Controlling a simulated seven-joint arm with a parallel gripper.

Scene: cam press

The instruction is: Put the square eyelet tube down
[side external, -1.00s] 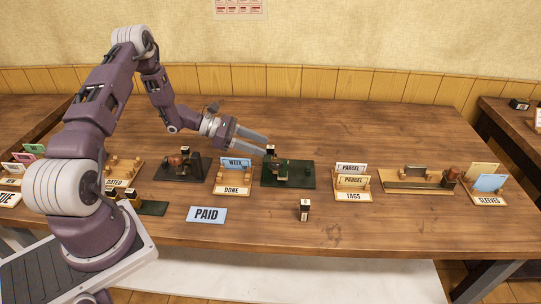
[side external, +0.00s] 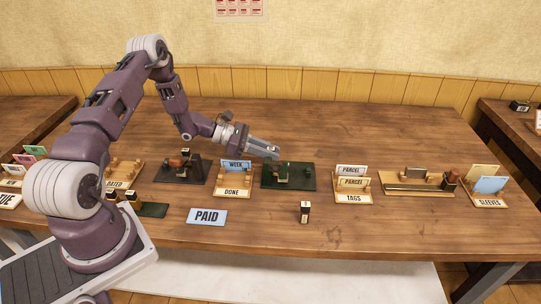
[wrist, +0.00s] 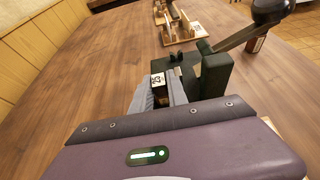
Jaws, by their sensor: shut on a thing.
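My gripper (side external: 270,151) is low over the table at the back of the green press (side external: 305,181). In the wrist view, its fingers (wrist: 160,92) are shut on a small dark block with a white symbol face, which I take as the square eyelet tube (wrist: 157,79). The tube looks upright, beside the green press's body (wrist: 215,72). In the side view the fingers hide the tube. I cannot tell whether its foot touches the press base.
A lever with a black knob (wrist: 268,10) rises from the green press. A similar tube (side external: 304,211) stands alone in front. The DONE rack (side external: 232,190), TAGS rack (side external: 353,197) and PAID card (side external: 207,215) are nearby. Bare table lies behind the press.

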